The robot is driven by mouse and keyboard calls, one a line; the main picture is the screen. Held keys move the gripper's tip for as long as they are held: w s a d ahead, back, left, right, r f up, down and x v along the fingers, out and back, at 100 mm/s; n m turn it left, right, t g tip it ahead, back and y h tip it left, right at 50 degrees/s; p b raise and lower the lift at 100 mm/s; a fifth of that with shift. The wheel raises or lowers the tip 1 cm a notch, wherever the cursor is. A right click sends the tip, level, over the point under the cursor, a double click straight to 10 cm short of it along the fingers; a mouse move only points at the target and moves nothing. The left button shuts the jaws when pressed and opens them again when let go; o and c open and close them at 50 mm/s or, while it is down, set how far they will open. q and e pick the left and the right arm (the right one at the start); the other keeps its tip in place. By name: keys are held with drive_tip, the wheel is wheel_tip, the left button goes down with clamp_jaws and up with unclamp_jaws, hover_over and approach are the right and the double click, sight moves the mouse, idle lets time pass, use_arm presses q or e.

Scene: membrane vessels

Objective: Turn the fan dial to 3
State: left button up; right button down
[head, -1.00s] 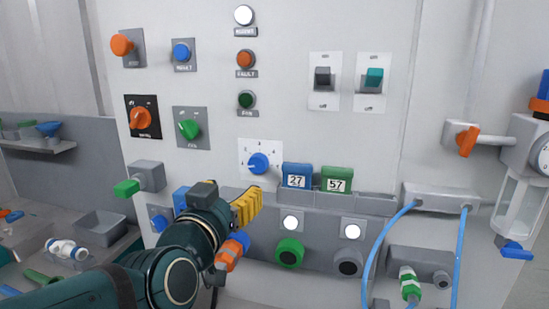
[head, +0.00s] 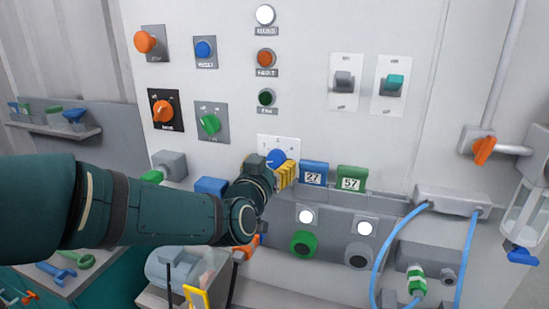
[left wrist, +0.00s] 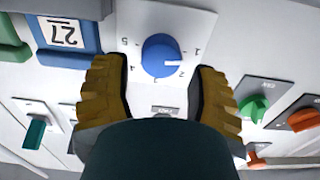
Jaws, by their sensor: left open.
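The fan dial is a round blue knob on a white numbered plate on the upright panel. In the head view the dial (head: 277,158) is partly covered by my left gripper (head: 283,174). In the left wrist view the dial (left wrist: 158,53) shows upside down, its white mark pointing right, close to the 1 and 2. My left gripper (left wrist: 160,75) is open, with yellow ribbed fingers on either side of the dial and gaps to it. I cannot tell how far its fingertips are from the panel. My right gripper is not in view.
A blue 27 tag (head: 313,174) and a green 57 tag (head: 351,178) stand just right of my gripper. A green knob (head: 210,124) and an orange knob (head: 163,111) are to the left. Blue hoses (head: 383,250) hang at right.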

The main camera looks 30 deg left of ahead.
sight(276, 159)
use_arm(q)
drive_tip(key=shift+x, duration=1.3)
drive_tip(key=c, duration=0.9)
drive_tip(key=shift+m, duration=0.3)
drive_tip(key=shift+c, duration=0.2)
drive_tip(key=m+b, duration=0.1)
drive_tip(key=m, duration=0.1)
drive_tip(key=shift+m, duration=0.4)
drive_tip(key=m+b, duration=0.1)
drive_tip(key=m, duration=0.3)
drive_tip(key=shift+d+m, duration=0.1)
drive_tip(key=shift+m, duration=0.2)
drive_tip(key=m, duration=1.1)
drive_tip(key=shift+d+f+m, duration=0.1)
drive_tip(key=shift+m, duration=0.3)
